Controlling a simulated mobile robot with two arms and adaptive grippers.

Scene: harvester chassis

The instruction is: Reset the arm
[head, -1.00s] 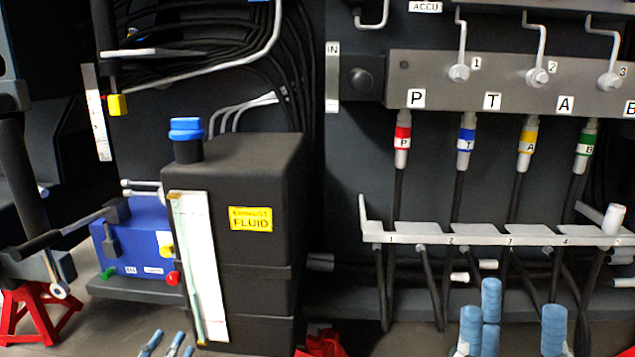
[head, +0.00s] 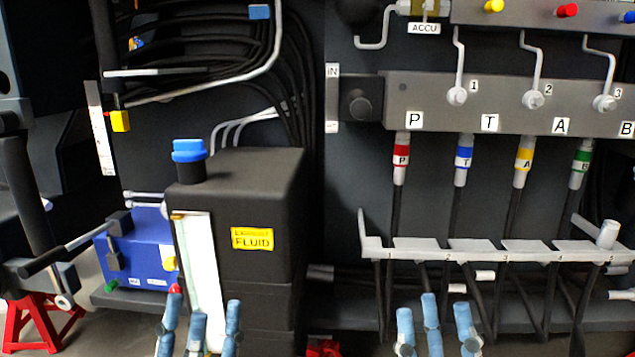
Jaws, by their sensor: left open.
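My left gripper (head: 202,312) shows at the bottom of the head view. Its blue fingers are spread and empty, in front of the lower part of the black exhaust fluid tank (head: 275,205). My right gripper (head: 432,314) shows at the bottom, right of the middle. Its blue fingers are also spread and point up, with nothing visible between them. They are below the numbered hose rack (head: 428,256) in the picture. Both palms and arms are below the frame.
A blue box (head: 140,240) stands left of the tank, and a red stand (head: 40,320) is at the lower left. Red, blue, yellow and green banded hoses hang under the grey valve block (head: 410,88). Black cables (head: 215,60) fill the upper left.

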